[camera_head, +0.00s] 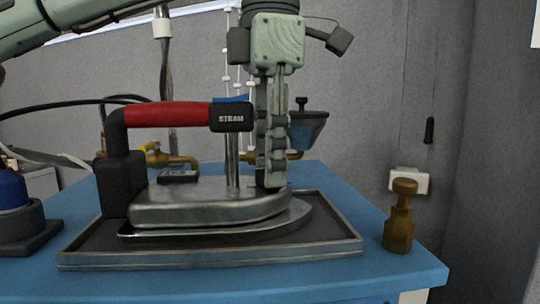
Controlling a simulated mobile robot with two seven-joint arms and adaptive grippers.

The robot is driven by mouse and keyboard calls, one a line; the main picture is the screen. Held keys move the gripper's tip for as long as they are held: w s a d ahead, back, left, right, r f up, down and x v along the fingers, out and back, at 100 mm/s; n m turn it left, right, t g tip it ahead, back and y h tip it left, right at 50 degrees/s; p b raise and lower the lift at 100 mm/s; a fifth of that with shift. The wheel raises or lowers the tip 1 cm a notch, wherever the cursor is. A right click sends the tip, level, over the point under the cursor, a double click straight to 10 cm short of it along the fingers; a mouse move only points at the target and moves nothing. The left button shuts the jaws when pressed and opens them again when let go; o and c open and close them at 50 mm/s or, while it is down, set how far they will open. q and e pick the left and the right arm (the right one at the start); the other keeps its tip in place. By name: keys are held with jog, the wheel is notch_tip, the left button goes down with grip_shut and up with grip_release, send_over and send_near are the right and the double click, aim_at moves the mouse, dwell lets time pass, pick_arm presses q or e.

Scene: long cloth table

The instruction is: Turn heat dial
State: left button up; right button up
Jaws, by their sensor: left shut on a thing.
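The steam iron (215,203) has a red handle (165,115), a black rear body and a metal soleplate. It sits flat on a dark tray with a metal rim (210,258), its nose pointing right. My left gripper (272,180) points straight down over the front part of the iron, just right of the black "STEAM" block (231,118). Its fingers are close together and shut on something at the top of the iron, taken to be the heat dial. The fingers hide the dial, so its setting cannot be read. My right gripper is not in view.
The tray stands on a blue table (400,268). A brass fitting (398,220) stands right of it. A blue bottle (12,190) on a dark base is at the left edge. Brass pipework (178,161) and a small dark box (178,177) lie behind the iron. A grey wall closes the back.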

pick_arm(q)
grip_shut()
jog(key=m, duration=0.4)
jog(key=shift+m, duration=0.4)
jog(key=o, duration=1)
grip_release()
jog(key=shift+c, duration=0.2)
notch_tip(320, 180, up, 12)
jog(key=shift+s, duration=0.15)
